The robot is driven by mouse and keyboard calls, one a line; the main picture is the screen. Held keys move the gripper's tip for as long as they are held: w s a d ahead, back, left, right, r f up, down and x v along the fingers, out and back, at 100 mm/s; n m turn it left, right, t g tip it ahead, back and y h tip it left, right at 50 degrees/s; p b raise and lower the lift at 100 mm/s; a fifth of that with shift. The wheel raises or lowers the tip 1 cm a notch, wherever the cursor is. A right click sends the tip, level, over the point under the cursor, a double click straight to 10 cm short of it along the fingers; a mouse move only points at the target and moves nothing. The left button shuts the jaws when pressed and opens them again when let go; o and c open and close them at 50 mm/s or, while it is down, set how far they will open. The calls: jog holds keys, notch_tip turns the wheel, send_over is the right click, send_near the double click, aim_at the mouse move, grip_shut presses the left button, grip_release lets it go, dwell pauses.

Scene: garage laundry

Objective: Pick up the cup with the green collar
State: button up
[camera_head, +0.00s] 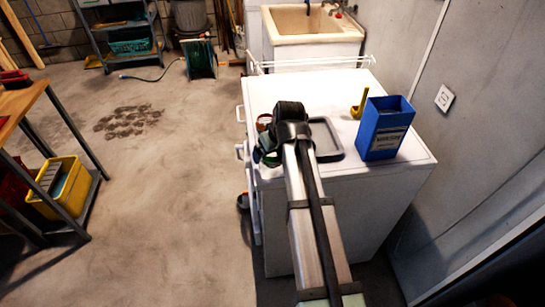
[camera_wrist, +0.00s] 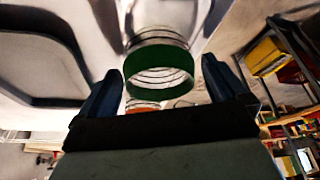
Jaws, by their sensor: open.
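The cup with the green collar (camera_wrist: 158,62) is in the wrist view, a clear ribbed cup with a wide dark green band. It lies between the two fingers of my gripper (camera_wrist: 160,85), which stand apart with a gap on each side of it. In the head view my gripper (camera_head: 269,146) is low over the left edge of the white machine top. My arm and wrist hide most of what is there; a bit of green shows beside the fingers, too small to make out.
A dark-rimmed tray (camera_head: 327,154) lies just right of my wrist; it also shows in the wrist view (camera_wrist: 48,34). A blue box (camera_head: 383,128) and a yellow scoop (camera_head: 360,103) stand farther right on the white machine (camera_head: 290,88). An orange-red band (camera_wrist: 142,109) shows beyond the cup.

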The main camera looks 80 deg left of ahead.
jog(key=shift+s+a+f, duration=0.1)
jog(key=shift+a+f, duration=0.15)
jog(key=shift+f, duration=0.35)
jog(key=c, duration=1.1)
